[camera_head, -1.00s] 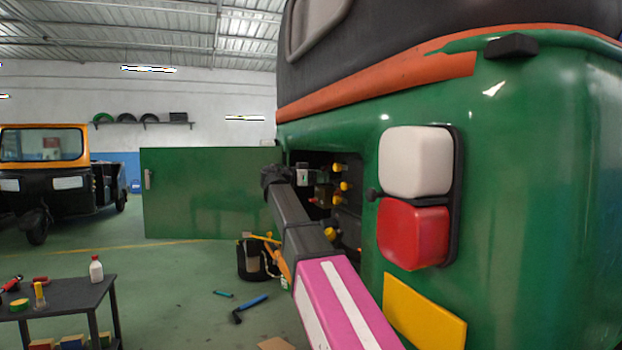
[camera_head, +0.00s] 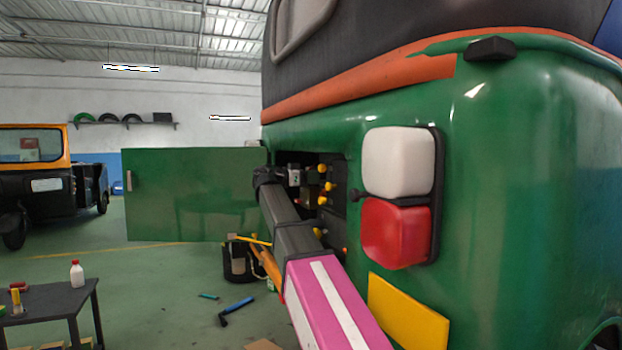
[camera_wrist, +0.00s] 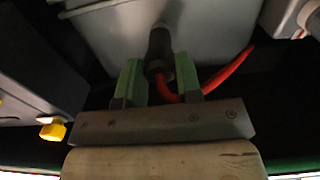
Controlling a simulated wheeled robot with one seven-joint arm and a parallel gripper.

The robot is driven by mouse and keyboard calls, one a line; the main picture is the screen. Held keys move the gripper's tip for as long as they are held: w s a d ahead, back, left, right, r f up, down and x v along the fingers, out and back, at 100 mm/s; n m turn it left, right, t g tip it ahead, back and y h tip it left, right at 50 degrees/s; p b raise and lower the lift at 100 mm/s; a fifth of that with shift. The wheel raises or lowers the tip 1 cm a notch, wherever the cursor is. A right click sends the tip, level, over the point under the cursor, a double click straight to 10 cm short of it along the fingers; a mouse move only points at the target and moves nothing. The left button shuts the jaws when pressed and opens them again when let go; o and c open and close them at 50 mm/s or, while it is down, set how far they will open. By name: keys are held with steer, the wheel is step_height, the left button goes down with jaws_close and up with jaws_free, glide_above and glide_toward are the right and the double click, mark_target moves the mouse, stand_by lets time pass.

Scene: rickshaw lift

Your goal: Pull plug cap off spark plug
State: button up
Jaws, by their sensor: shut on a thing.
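The plug cap (camera_wrist: 159,48) is a black cylinder with a red cable (camera_wrist: 228,70) at its near end. In the wrist view it stands between the green fingers of my gripper (camera_wrist: 155,78), which are shut on it. The cap's far end meets a grey metal surface (camera_wrist: 205,40); the spark plug itself is hidden, and I cannot tell if the cap is seated on it. In the head view my gripper's end is inside the open engine bay (camera_head: 338,195) of the green rickshaw (camera_head: 500,180), and its fingers are hidden.
Yellow caps (camera_head: 325,185) sit in the bay close right of my arm. A yellow knob (camera_wrist: 53,130) is left in the wrist view. The open green door (camera_head: 190,195) stands left of the bay. A black bucket (camera_head: 238,262) of tools and a table (camera_head: 60,297) stand lower left.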

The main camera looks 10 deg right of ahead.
steer(key=shift+a, duration=0.15)
steer(key=shift+s+a, duration=0.2)
steer(key=shift+a, duration=0.75)
steer(key=shift+s+a, duration=0.2)
steer(key=shift+a, duration=0.7)
